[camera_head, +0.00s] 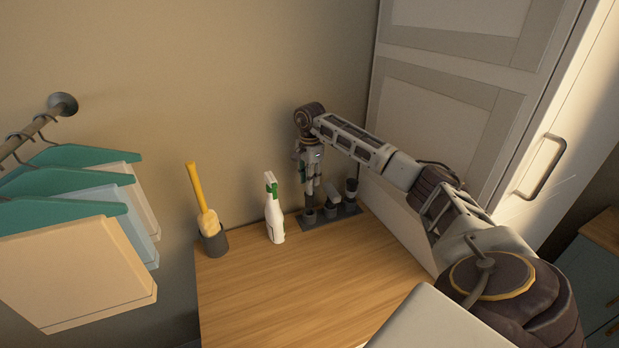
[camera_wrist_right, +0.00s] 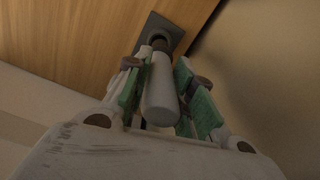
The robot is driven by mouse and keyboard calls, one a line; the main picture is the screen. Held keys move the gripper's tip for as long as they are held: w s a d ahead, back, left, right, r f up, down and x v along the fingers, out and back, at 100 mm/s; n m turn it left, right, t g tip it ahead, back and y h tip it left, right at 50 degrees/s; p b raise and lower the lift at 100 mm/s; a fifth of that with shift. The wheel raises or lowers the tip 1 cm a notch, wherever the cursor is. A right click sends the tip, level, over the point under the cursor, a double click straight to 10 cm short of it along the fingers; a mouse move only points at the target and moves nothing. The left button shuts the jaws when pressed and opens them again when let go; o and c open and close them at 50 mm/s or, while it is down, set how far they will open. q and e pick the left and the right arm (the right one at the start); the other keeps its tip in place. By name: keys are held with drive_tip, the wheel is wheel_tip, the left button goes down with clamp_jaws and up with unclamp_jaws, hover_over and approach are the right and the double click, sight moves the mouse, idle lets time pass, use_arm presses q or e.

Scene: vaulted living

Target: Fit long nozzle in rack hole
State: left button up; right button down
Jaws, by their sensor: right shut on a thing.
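The dark grey rack (camera_head: 324,221) lies at the back of the wooden surface, near the wall; part of its plate shows in the wrist view (camera_wrist_right: 165,22). My right gripper (camera_head: 311,187) points down over the rack's left end. In the wrist view its green-padded fingers (camera_wrist_right: 160,95) are shut on the long nozzle, a pale grey tube (camera_wrist_right: 160,88). The nozzle's far end meets a dark ring on the rack (camera_wrist_right: 160,41). I cannot tell whether it is inside the hole or just above it. My left gripper is not in view.
Other attachments (camera_head: 351,190) stand on the rack to the right of my gripper. A white and green spray bottle (camera_head: 274,218) and a grey holder (camera_head: 215,242) with a yellow-handled brush stand left. Hangers with cloths (camera_head: 75,250) hang far left. The front of the wooden surface (camera_head: 300,290) is clear.

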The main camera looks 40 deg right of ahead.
sight(310, 194)
drive_tip(key=shift+f+b, duration=0.5)
drive_tip(key=shift+f, duration=0.35)
drive_tip(key=shift+f+b, duration=0.5)
drive_tip(key=shift+f, duration=0.8)
drive_tip(key=shift+f, duration=0.2)
idle(0.6)
drive_tip(key=shift+f+b, duration=0.35)
drive_tip(key=shift+f, duration=0.85)
idle(2.1)
